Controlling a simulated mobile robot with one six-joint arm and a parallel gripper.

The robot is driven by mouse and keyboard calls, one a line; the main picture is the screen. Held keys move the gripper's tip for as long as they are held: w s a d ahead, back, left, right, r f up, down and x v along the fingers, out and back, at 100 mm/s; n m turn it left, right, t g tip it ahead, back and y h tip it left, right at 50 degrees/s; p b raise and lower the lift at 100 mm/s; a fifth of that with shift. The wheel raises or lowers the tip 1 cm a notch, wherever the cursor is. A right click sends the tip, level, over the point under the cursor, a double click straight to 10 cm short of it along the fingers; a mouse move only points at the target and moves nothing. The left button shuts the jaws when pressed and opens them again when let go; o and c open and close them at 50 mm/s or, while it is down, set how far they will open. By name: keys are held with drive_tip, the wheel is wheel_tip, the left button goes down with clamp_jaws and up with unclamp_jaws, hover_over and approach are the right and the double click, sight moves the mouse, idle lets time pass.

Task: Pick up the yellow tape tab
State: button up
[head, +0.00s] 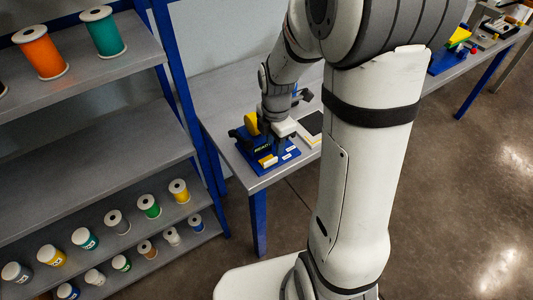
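A blue base (281,163) with the word "READY" lies on the grey table near its front left corner. A small yellow piece (267,160), possibly the yellow tape tab, is at the base's front edge. A larger yellow part (251,124) stands at the back left of the base, beside a black part. My gripper (281,145) points down over the base, just behind and right of the small yellow piece. Its fingers are small and dark here, and I cannot tell their opening or whether they touch anything.
A white-framed dark panel (312,124) lies right of the base. Shelves (95,146) with spools and small containers stand at the left. Another table (452,72) at the upper right holds a blue item with yellow and green parts. The floor at right is clear.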

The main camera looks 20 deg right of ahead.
sight(275, 158)
drive_tip(key=shift+w+d+f+p, duration=0.1)
drive_tip(key=shift+w+f+p, duration=0.1)
drive_tip(key=shift+f, duration=1.1)
drive_tip(key=shift+w+f+p, duration=0.1)
drive_tip(key=shift+f+p, duration=0.1)
drive_tip(key=shift+f, duration=1.05)
drive_tip(key=shift+w+d+f+p, duration=0.1)
drive_tip(key=shift+f+p, duration=0.1)
drive_tip(key=shift+f, duration=1.1)
drive_tip(key=shift+c, duration=0.2)
clamp_jaws()
